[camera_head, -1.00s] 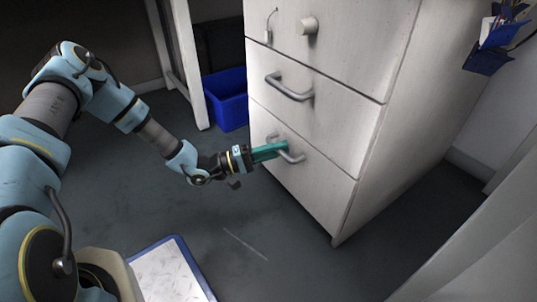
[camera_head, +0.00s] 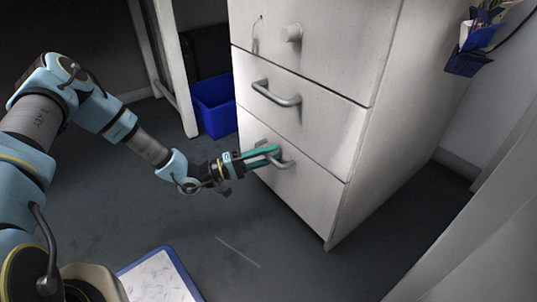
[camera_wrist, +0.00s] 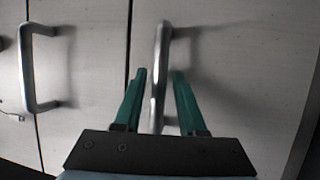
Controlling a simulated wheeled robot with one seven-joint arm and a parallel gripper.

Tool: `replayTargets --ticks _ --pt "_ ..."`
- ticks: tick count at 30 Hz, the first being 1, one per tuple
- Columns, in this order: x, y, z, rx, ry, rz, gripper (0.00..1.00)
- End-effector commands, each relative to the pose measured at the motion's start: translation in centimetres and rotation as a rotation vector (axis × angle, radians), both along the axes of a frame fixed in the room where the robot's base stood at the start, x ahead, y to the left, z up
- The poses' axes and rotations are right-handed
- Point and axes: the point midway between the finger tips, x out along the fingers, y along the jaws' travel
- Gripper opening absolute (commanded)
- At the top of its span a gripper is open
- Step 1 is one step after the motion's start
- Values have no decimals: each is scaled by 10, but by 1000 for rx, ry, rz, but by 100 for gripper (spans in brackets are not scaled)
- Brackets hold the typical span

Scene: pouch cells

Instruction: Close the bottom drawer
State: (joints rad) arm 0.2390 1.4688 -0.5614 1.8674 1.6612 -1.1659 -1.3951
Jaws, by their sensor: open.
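The bottom drawer (camera_head: 312,190) is the lowest front of the white cabinet; its front looks flush with the drawer above, with only a thin seam between them. Its grey bar handle (camera_head: 287,164) is partly hidden by my gripper (camera_head: 276,155), whose teal fingers reach to it from the left. In the wrist view my gripper (camera_wrist: 159,73) is open, with one finger on each side of the bottom drawer's handle (camera_wrist: 158,95). The fingers look apart from the bar. The bottom drawer's front (camera_wrist: 240,90) also fills the right of this view.
A blue bin (camera_head: 216,106) stands left of the cabinet. A blue-edged board (camera_head: 160,280) lies on the floor in front. The floor right of it is clear.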

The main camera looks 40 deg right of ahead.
Motion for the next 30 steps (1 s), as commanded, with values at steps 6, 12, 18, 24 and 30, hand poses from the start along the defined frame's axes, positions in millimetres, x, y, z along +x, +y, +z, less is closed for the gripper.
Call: replayTargets --ticks 6,12,18,24,30 --pt "10 19 -2 2 -1 1 50" --pt "27 55 -8 1 -1 2 50" --pt "42 83 -14 0 0 2 50" --pt "47 95 -17 -2 1 1 50" --pt "47 96 -18 -2 0 1 50"
